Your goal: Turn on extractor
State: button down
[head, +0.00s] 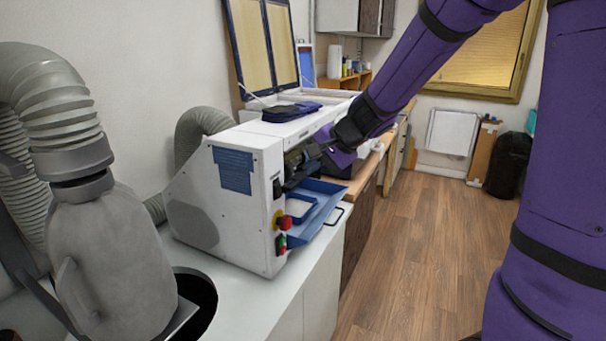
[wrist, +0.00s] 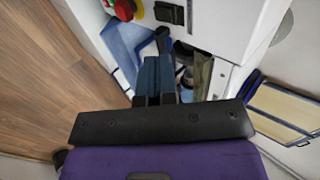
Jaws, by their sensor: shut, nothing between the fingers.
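A white machine (head: 225,195) with a blue label stands on the counter. Its front edge carries a red mushroom button (head: 285,222) on yellow, with a small green-and-red switch (head: 281,243) below it. The red button also shows at the top of the wrist view (wrist: 123,10), beside a dark rectangular switch (wrist: 170,12). A grey extractor hose and hood (head: 110,245) stand at the left; I cannot tell which control belongs to them. My gripper (head: 297,157) is shut and empty at the machine's front opening, above the buttons. Its fingers show in the wrist view (wrist: 157,65); contact there is unclear.
A blue tray (head: 318,205) sticks out of the machine's front below my gripper. A round dark opening (head: 200,300) lies in the counter before the hood. A hinged frame (head: 265,45) stands raised behind. The wooden floor (head: 420,240) to the right is clear.

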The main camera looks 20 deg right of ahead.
aim_at(279, 191)
jog(key=shift+s+d+r, duration=0.15)
jog(key=shift+s+r, duration=0.05)
jog(key=shift+r, duration=0.05)
jog(key=s, duration=0.1)
jog(key=s+d+f, duration=0.1)
jog(key=s+d, duration=0.1)
jog(key=shift+d+f, duration=0.2)
jog(key=shift+f, duration=0.05)
jog(key=shift+w, duration=0.1)
jog(key=shift+w+a+r+x, duration=0.2)
jog(key=shift+w+r+x, duration=0.1)
jog(key=shift+x, duration=1.85)
jog(key=shift+w+a+r+x, duration=0.2)
jog(key=shift+w+r+x, duration=0.1)
jog(key=shift+x, duration=1.85)
jog(key=shift+w+a+r+x, duration=0.2)
jog(key=shift+r+x, duration=0.15)
jog(key=shift+x, duration=1.85)
